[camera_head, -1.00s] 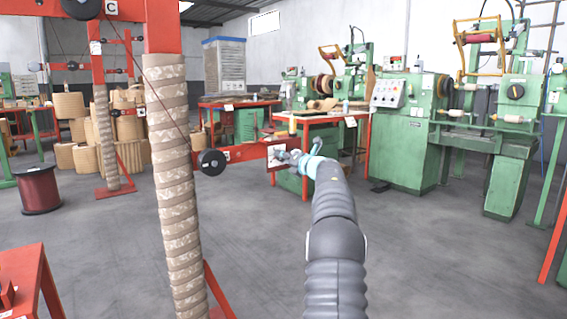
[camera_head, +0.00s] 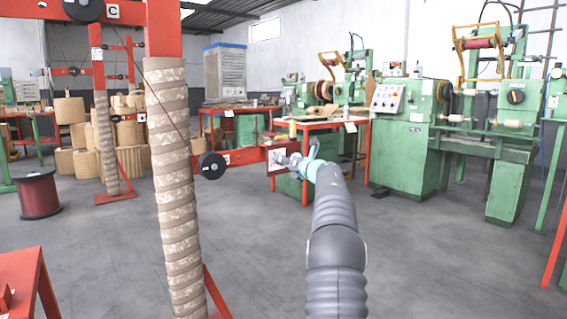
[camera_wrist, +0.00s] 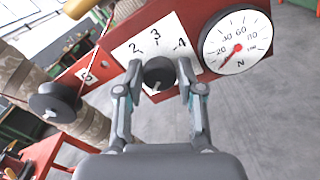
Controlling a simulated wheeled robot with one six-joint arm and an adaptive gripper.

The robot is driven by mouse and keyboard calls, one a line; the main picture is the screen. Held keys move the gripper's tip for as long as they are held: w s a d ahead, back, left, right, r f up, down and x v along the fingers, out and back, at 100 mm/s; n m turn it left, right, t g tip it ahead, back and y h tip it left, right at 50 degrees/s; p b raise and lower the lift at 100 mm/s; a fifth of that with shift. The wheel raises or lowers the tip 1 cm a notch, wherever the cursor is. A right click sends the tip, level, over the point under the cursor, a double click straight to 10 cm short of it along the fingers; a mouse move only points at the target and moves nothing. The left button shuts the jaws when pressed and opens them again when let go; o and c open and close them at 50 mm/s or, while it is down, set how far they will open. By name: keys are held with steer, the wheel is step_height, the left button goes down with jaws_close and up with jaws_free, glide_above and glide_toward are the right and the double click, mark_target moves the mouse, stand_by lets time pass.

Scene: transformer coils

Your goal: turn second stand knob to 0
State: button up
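The second stand knob (camera_wrist: 158,73) is a round black knob on a white plate (camera_wrist: 124,49) marked with numbers; 2, 3 and 4 show in the wrist view. My gripper (camera_wrist: 159,66) has one finger at each side of the knob, close against it with no clear gap. In the head view my gripper (camera_head: 285,161) is at the end of the red arm of the stand, at the white plate (camera_head: 271,157). The knob's lower numbers and its pointer are hard to make out.
A round white gauge (camera_wrist: 237,48) with a red needle sits right of the plate on the red bar. A black wheel (camera_head: 211,165) is left along the bar. A wrapped post (camera_head: 173,190) stands near. Open grey floor lies right of my arm.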

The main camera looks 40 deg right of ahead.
steer(key=shift+o, duration=1.2)
steer(key=shift+s, duration=0.1)
steer(key=s, duration=1.1)
steer(key=shift+s, duration=0.4)
